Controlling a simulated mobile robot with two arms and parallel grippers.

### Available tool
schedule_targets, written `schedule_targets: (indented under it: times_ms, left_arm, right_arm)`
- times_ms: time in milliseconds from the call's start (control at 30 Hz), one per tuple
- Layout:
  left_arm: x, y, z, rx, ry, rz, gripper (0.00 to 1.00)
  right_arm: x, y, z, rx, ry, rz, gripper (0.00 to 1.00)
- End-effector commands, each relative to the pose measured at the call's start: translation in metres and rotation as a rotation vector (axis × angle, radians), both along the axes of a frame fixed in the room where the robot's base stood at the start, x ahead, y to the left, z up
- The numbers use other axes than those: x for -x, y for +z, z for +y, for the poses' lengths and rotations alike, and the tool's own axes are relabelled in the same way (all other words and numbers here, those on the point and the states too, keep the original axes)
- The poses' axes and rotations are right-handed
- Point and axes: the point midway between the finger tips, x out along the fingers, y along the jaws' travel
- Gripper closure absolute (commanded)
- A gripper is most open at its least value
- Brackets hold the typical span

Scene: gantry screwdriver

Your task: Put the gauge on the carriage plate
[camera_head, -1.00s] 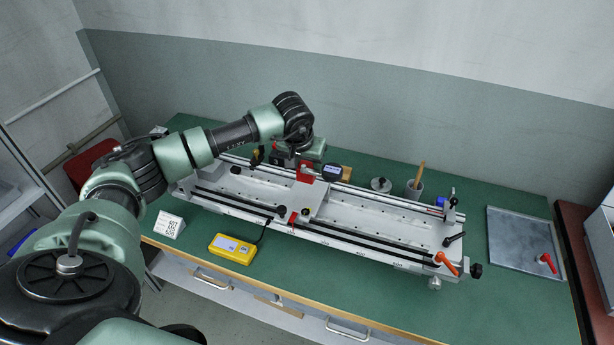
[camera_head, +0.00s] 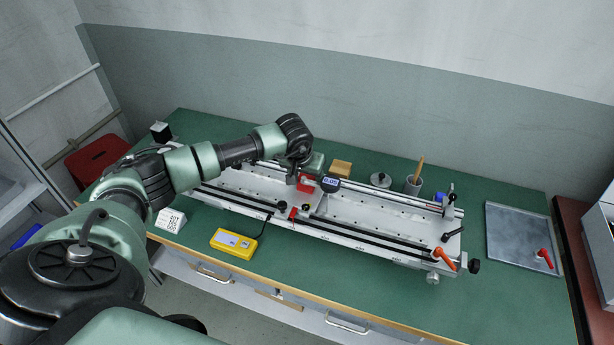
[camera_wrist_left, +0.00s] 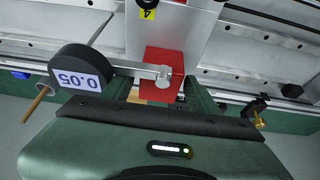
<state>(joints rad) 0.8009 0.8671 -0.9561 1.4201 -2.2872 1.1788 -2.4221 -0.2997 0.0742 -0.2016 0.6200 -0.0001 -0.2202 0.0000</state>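The gauge (camera_head: 331,183) has a dark round head with a 0.05 display and a metal arm joined to a red block. It also shows in the left wrist view (camera_wrist_left: 82,78), with its red block (camera_wrist_left: 163,62) between the fingers. My left gripper (camera_head: 305,178) is shut on that red block. The light grey carriage plate (camera_head: 312,200) lies across the rails below; in the wrist view the plate (camera_wrist_left: 170,28) carries a yellow label 4. The red block overlaps the plate; I cannot tell whether they touch. My right gripper is out of view.
The long rail bed (camera_head: 375,218) has an orange lever (camera_head: 445,261) at its right end. A yellow box (camera_head: 234,243) stands in front. A wooden block (camera_head: 341,168), a round metal piece (camera_head: 381,180) and a cup (camera_head: 413,186) stand behind. A grey plate (camera_head: 520,235) lies right.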

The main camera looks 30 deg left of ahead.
Motion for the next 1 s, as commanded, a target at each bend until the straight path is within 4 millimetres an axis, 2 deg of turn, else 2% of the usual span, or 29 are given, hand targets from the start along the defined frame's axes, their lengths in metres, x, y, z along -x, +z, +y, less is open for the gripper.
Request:
schedule_targets:
  times_ms: [367, 433, 567, 800, 1000]
  left_arm:
    - [0.0, 0.005, 0.0, 0.001, 0.0, 0.0, 0.35]
    - [0.002, 0.009, -0.001, 0.001, -0.001, -0.004, 0.35]
    - [0.01, 0.03, -0.002, -0.001, -0.002, -0.006, 0.35]
    - [0.03, 0.078, -0.007, 0.0, -0.002, -0.006, 0.35]
    - [0.041, 0.106, -0.01, 0.001, 0.001, -0.003, 0.35]
  right_arm:
    - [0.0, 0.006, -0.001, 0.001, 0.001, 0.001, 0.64]
    - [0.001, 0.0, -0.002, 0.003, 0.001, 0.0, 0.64]
    - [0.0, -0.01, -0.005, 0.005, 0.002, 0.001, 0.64]
    - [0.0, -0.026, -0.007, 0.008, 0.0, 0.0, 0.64]
    - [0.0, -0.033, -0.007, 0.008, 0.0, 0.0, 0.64]
